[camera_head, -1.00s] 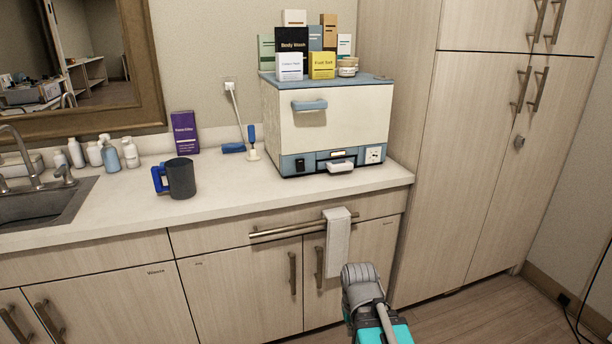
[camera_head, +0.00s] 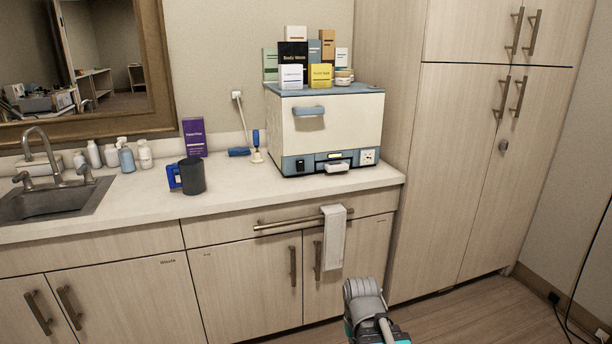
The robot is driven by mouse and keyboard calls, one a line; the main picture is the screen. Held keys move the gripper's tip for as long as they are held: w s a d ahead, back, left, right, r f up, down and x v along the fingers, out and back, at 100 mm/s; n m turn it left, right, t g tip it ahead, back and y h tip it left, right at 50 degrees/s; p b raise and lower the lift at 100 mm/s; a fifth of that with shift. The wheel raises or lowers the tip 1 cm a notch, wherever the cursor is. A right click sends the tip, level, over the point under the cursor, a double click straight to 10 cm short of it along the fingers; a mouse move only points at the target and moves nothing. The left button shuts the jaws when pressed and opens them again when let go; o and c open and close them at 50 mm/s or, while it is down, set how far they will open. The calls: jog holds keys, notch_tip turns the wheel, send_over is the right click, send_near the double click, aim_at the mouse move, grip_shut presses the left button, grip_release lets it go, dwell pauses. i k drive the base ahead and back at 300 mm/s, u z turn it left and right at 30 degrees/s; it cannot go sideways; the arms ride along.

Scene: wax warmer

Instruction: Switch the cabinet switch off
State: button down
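A white and blue cabinet (camera_head: 340,130) stands on the counter, right of the middle. Its door has a blue handle (camera_head: 309,110) and is shut. The lower blue panel carries a small dark switch (camera_head: 299,165) at its left, a lit display (camera_head: 335,155) in the middle, a pale drawer handle (camera_head: 336,167) and a white outlet-like plate (camera_head: 367,157) at its right. The switch is too small to tell its position. A grey and teal part of my arm shows at the bottom, in front of the lower cupboards. My gripper is not discernible.
Boxes and jars stand on top of the cabinet. A dark mug (camera_head: 192,176), a purple box (camera_head: 194,137) and a blue-handled tool (camera_head: 256,146) are to its left on the counter (camera_head: 265,188). A towel (camera_head: 334,236) hangs on the front rail. Tall cupboards (camera_head: 470,160) close off the right.

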aim_at(300, 163)
jog(key=u, duration=1.3)
jog(key=i, duration=0.85)
jog(key=z, duration=1.4)
